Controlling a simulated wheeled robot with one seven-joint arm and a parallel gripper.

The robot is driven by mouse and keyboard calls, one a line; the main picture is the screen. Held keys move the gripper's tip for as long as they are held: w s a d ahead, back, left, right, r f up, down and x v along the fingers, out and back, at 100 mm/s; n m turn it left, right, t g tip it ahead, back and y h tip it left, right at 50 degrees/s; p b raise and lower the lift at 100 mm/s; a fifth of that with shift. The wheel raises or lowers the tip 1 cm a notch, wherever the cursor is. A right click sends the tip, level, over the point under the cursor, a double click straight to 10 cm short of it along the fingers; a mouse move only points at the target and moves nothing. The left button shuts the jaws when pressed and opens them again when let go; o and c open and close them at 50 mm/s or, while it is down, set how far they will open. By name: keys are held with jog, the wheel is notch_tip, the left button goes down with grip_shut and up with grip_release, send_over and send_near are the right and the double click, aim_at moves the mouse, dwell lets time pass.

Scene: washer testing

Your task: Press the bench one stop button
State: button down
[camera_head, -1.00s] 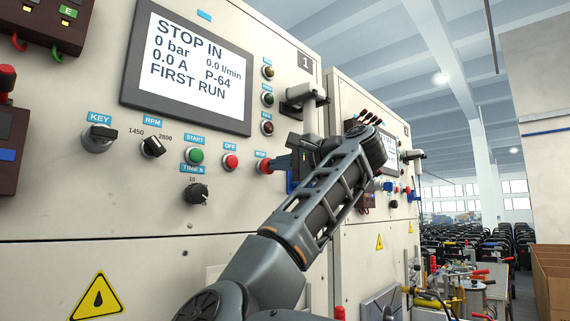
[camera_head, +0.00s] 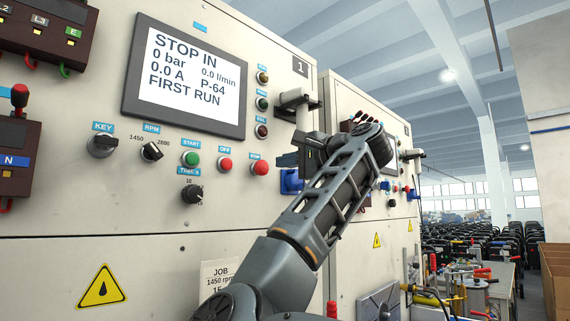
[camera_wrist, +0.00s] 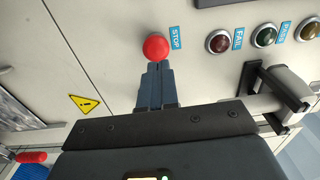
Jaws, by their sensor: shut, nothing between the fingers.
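The bench one stop button (camera_head: 259,167) is a round red button under a blue label, at the right end of the lower row on the panel marked 1. It also shows in the wrist view (camera_wrist: 156,47), beside a STOP label. My gripper (camera_head: 279,160) is shut and empty, just right of the button with a small gap in the head view. In the wrist view the closed fingertips (camera_wrist: 157,66) point at the button's lower edge; I cannot tell contact there. The bench one screen (camera_head: 190,75) reads STOP IN, 0 bar, 0.0 A, P-64, FIRST RUN.
The red OFF button (camera_head: 225,164) and green START button (camera_head: 190,158) sit left of the stop button. Several indicator lamps (camera_head: 262,103) are above it. A grey bracketed fitting (camera_head: 296,100) juts out above my gripper. A second bench (camera_head: 345,100) stands to the right.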

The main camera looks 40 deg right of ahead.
jog(key=s+b, duration=0.2)
jog(key=s, duration=0.6)
jog(key=shift+s+d+f+b, duration=0.2)
jog(key=shift+s+b, duration=0.15)
jog(key=shift+s, duration=0.05)
dwell(1.1)
